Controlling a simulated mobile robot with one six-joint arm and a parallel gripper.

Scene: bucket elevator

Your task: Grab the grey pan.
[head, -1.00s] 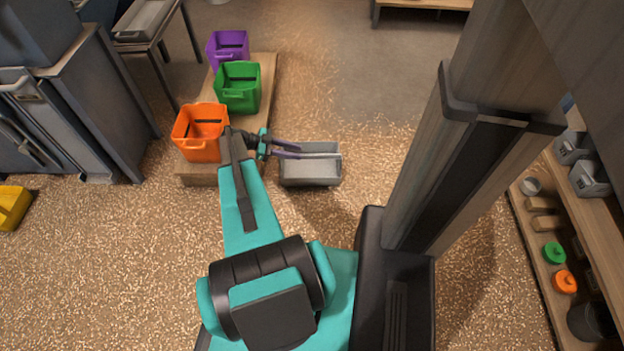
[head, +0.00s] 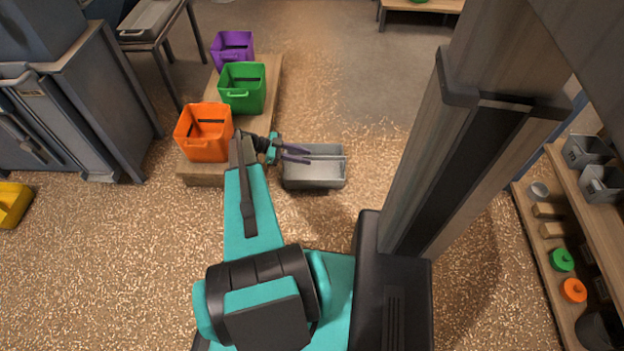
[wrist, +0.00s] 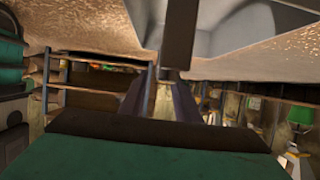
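The grey pan (head: 315,178) is an open rectangular tub on the floor, right of the low wooden platform. A thin light bar crosses its top from left to right. My gripper (head: 311,157) reaches over the pan's left rim from the left. Its two dark fingers are apart, with the bar's left end lined up between them in the head view. In the wrist view, the fingers (wrist: 167,92) point toward a grey bar (wrist: 180,35), with the pan's grey inside (wrist: 240,30) behind it. Whether a finger touches the bar cannot be told.
Orange (head: 204,146), green (head: 242,100) and purple (head: 232,48) buckets stand on the wooden platform (head: 271,90), left of the pan. A grey cabinet (head: 90,110) is at left. Shelves (head: 545,225) with small items stand at right. Floor right of the pan is clear.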

